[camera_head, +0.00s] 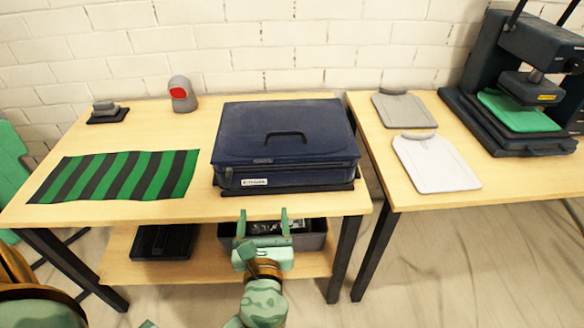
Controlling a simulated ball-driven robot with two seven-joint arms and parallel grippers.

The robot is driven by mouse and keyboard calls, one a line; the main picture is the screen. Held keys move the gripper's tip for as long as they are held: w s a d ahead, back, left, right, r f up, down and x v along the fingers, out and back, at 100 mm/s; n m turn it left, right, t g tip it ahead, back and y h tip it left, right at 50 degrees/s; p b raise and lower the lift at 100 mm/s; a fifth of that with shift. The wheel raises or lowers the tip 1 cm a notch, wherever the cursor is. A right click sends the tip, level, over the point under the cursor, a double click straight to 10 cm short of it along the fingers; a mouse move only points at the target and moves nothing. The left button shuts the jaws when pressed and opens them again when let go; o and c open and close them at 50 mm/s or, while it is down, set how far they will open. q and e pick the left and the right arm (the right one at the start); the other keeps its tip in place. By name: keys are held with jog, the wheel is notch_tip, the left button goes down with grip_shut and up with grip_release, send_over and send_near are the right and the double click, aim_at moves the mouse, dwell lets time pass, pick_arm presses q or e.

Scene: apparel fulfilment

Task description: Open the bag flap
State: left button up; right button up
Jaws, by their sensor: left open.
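A dark blue bag (240,128) lies flat on the left wooden table, shaped like a case. Its flap lies down over the top and has a black handle (286,136). A white label (254,182) shows on its front side. My left gripper (264,217) is open and empty, in front of the table's front edge and below the bag in the picture. It appears apart from the bag. My right gripper is not in view.
A green and black striped cloth (118,176) lies left of the bag. A grey device with a red face (181,94) stands behind. A dark bin (312,241) and black tray (163,241) sit on the lower shelf.

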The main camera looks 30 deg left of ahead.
aim_at(263, 165)
pick_arm(q)
jog(key=b+x, duration=0.1)
jog(key=x, duration=1.4)
jog(key=shift+a+b, duration=0.25)
jog(key=shift+b, duration=0.15)
jog(key=shift+w+a, duration=0.25)
jog(key=shift+w, duration=0.1)
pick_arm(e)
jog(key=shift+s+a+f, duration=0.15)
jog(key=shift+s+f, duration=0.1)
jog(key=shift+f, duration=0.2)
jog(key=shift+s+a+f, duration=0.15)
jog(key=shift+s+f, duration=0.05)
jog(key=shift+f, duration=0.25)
pick_arm(q)
jog(key=shift+c, duration=0.4)
